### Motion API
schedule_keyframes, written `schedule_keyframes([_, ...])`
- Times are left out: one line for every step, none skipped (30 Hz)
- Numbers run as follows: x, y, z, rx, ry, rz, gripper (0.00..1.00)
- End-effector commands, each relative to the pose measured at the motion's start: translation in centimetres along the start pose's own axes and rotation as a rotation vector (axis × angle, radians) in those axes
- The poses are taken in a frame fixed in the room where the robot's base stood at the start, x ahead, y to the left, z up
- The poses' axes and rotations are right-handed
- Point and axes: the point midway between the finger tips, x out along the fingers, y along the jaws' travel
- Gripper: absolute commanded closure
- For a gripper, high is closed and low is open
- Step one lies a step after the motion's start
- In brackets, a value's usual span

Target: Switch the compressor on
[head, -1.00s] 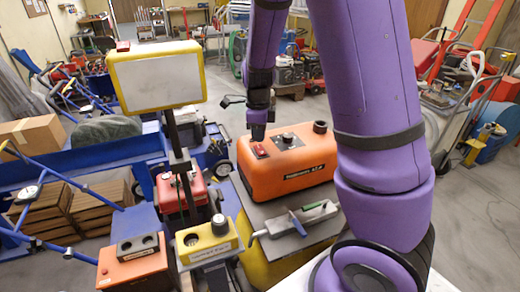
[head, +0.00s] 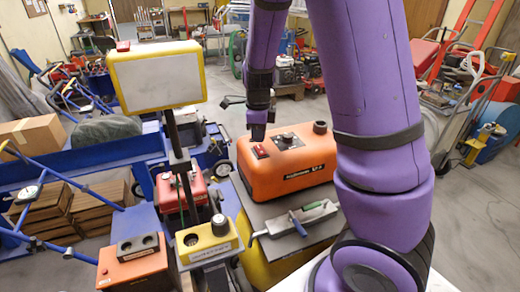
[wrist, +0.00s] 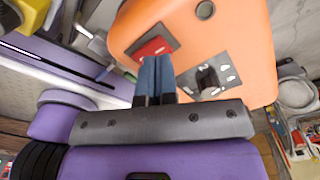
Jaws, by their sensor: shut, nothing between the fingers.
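The orange compressor (head: 290,180) stands on a dark-topped yellow stand at the centre of the head view, and fills the top of the wrist view (wrist: 235,40). A red rocker switch (head: 260,151) sits in a dark plate on its top left; it also shows in the wrist view (wrist: 153,48). My gripper (head: 257,135) points down just above and behind the switch. Its blue fingers (wrist: 156,62) are together and empty, with their tips at the switch's edge in the wrist view. I cannot tell whether they touch it. Which way the rocker is tipped is unclear.
A dark knob (head: 289,140) on a plate sits right of the switch, and a black cap (head: 320,127) farther right. A yellow-framed panel (head: 158,77) on a post and small control boxes (head: 208,242) stand left.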

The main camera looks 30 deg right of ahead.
Motion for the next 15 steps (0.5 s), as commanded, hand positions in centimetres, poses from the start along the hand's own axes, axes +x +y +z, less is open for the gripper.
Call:
schedule_keyframes([0.09, 0.01, -0.01, 0.0, 0.0, 0.0, 1.0])
schedule_keyframes([0.12, 0.01, -0.01, 0.0, 0.0, 0.0, 1.0])
schedule_keyframes([0.17, 0.01, 0.0, 0.0, 0.0, 0.0, 1.0])
schedule_keyframes([0.21, 0.01, 0.0, 0.0, 0.0, 0.001, 1.0])
schedule_keyframes([0.25, 0.01, 0.0, 0.0, 0.0, 0.0, 1.0])
schedule_keyframes([0.3, 0.01, 0.0, 0.0, 0.0, 0.0, 1.0])
schedule_keyframes([0.34, 0.01, 0.0, 0.0, 0.0, 0.0, 1.0])
schedule_keyframes([0.38, 0.01, 0.01, 0.0, 0.0, 0.0, 1.0])
schedule_keyframes([0.43, 0.01, 0.01, 0.0, 0.0, 0.0, 1.0])
schedule_keyframes([0.47, 0.01, 0.01, 0.0, 0.0, 0.0, 1.0])
schedule_keyframes([0.5, 0.01, 0.01, 0.0, 0.0, 0.0, 1.0])
schedule_keyframes([0.55, 0.01, 0.01, 0.0, 0.0, 0.0, 1.0])
schedule_keyframes([0.59, 0.01, 0.02, 0.0, 0.0, 0.0, 1.0])
schedule_keyframes([0.63, 0.0, 0.02, 0.0, 0.0, 0.0, 1.0])
schedule_keyframes([0.68, 0.0, 0.02, 0.0, 0.0, 0.0, 1.0])
